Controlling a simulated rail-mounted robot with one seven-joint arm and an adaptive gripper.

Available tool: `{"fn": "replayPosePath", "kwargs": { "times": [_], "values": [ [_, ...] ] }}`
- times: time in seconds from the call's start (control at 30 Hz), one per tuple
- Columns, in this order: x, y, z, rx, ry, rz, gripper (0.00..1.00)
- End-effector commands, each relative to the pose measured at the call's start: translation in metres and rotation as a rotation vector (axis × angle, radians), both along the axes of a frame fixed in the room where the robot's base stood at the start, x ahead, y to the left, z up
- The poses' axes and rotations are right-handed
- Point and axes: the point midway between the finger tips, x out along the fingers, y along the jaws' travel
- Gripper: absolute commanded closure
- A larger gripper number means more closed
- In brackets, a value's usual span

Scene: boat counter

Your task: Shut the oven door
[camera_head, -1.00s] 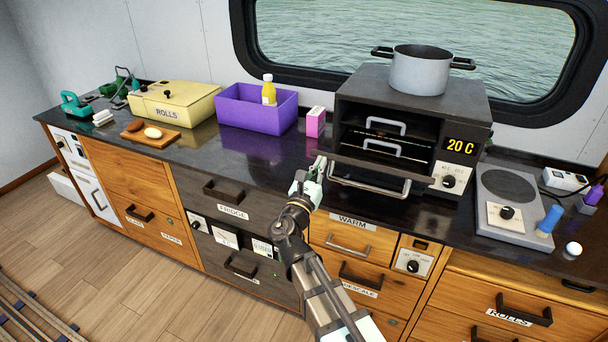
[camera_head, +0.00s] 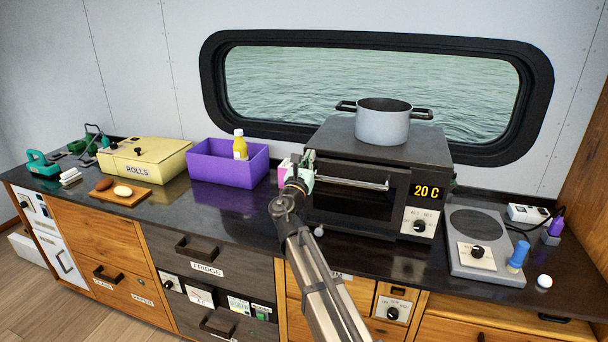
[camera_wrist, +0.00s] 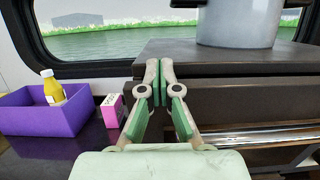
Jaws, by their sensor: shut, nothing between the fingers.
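The dark oven (camera_head: 385,150) stands on the counter with a grey pot on top and a display reading 20 C. Its door (camera_head: 360,203) is swung up against the front, with its bar handle (camera_head: 350,184) along the upper edge. It looks shut or nearly so; I cannot tell whether it sits flush. The handle (camera_wrist: 265,136) also shows at the right in the wrist view. My gripper (camera_head: 308,158) is at the oven's front left corner, near the door's top left. In the wrist view, my gripper (camera_wrist: 160,75) has its fingertips together and empty.
The pot (camera_head: 382,124) sits on the oven. A pink and white carton (camera_head: 284,173) and a purple bin (camera_head: 226,165) with a yellow bottle (camera_head: 240,146) stand left of my gripper. A hotplate (camera_head: 482,240) is to the right. The front counter strip is mostly clear.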

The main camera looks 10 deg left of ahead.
Motion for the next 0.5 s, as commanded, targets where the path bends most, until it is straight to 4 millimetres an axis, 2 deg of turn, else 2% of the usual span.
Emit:
{"fn": "replayPosePath", "kwargs": {
  "times": [0.03, 0.2, 0.5],
  "values": [
    [0.009, 0.0, 0.001, 0.0, 0.0, -0.001, 1.0],
    [0.024, -0.001, 0.004, 0.001, 0.001, 0.001, 1.0],
    [0.032, -0.003, 0.005, 0.0, 0.001, 0.0, 1.0]
  ]
}}
